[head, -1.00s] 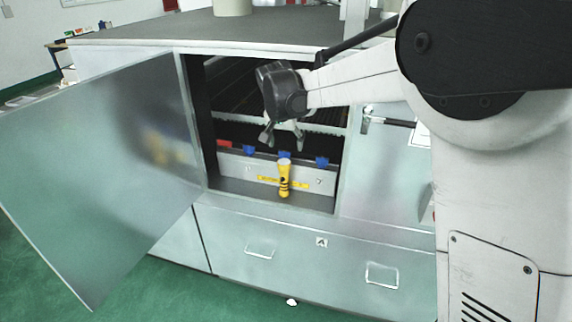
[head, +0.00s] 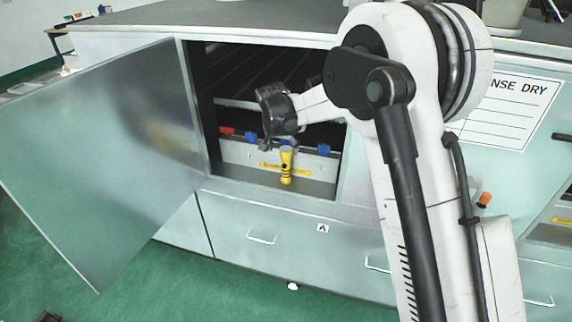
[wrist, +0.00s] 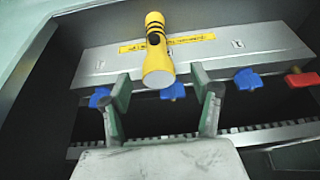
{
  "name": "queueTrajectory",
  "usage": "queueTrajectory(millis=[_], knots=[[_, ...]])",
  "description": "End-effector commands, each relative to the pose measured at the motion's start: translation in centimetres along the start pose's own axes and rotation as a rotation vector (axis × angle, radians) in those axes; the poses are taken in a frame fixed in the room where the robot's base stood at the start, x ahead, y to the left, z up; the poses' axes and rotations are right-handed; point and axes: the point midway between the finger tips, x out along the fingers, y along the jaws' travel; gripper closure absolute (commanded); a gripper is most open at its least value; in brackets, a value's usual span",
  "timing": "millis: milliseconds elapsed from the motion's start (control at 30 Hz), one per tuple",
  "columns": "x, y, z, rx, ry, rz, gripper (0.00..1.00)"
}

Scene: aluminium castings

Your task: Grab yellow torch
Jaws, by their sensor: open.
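The yellow torch (head: 286,166) with black bands stands upright on the cabinet's floor near the front edge of the opening. It also shows in the wrist view (wrist: 157,52), its wide head end toward my gripper. My gripper (head: 283,146) is inside the cabinet opening, just above the torch's head. In the wrist view my gripper (wrist: 162,92) is open, with its fingers apart on either side of the torch's head end and nothing held. I cannot tell whether the fingers reach down around the head.
A grey metal panel (wrist: 100,62) with a yellow label stands behind the torch. Blue clips (head: 252,136) and a red clip (head: 227,130) line its top. The open cabinet door (head: 105,150) swings out on the left.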

Motion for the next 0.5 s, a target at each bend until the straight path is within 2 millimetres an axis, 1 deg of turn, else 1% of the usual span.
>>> queueTrajectory(millis=[200,300,400,500], knots=[[2.5,0.3,-0.8,0.000,0.000,0.000,0.41],[3.7,0.4,-0.7,-0.001,0.000,0.000,0.41],[4.5,0.4,-0.7,0.000,0.000,0.000,0.41],[4.8,0.4,-0.7,0.000,0.000,0.000,0.41]])
